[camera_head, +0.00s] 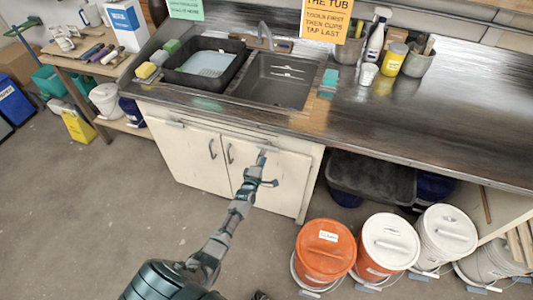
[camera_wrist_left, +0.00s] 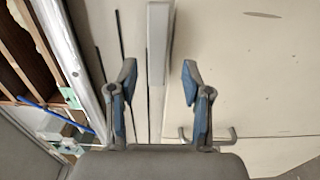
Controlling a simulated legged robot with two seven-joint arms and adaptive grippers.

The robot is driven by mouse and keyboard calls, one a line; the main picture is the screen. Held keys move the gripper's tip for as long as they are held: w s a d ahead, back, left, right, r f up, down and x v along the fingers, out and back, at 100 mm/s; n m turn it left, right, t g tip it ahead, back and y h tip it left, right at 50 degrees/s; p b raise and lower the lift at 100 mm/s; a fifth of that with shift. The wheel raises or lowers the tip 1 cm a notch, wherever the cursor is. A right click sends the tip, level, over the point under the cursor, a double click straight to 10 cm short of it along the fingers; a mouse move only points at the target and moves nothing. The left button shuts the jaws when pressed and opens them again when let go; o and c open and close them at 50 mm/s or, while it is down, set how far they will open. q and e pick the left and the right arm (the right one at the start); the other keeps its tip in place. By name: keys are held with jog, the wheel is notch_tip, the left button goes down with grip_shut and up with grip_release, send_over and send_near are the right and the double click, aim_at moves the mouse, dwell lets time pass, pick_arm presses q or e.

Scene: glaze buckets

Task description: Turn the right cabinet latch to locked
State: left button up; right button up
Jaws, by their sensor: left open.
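The right cabinet latch (camera_head: 268,148) is a pale bar near the top edge of the right cabinet door (camera_head: 290,175), lying roughly parallel to the counter edge. In the left wrist view the latch bar (camera_wrist_left: 158,45) stands upright in the picture, between and beyond my fingertips. My left gripper (camera_head: 264,170) is in front of the right door, close to the latch. Its fingers (camera_wrist_left: 160,72) are open, with a visible gap on both sides of the bar. The left latch (camera_head: 174,123) also lies along the counter edge.
The left door handle (camera_head: 212,148) and right door handle (camera_head: 229,153) stand out near the middle of the cabinet. Above is the counter with a sink (camera_head: 275,82) and black tub (camera_head: 205,65). An orange bucket (camera_head: 324,252) and white-lidded buckets stand right of the cabinet. Floor in front is clear.

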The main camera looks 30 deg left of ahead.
aim_at(268, 150)
pick_arm(q)
jog(key=w, duration=0.3)
jog(key=shift+w+d+r+b, duration=0.15)
jog(key=shift+w+r+b, duration=0.05)
jog(key=shift+b, duration=0.2)
jog(key=shift+a+f, duration=0.1)
jog(key=shift+a, duration=0.15)
jog(key=c, duration=0.8)
jog(key=shift+a, duration=0.2)
grip_shut()
pick_arm(e)
jog(key=shift+w+r, duration=0.3)
jog(key=shift+r, duration=0.3)
jog(key=shift+w+r, duration=0.3)
jog(key=shift+r, duration=0.3)
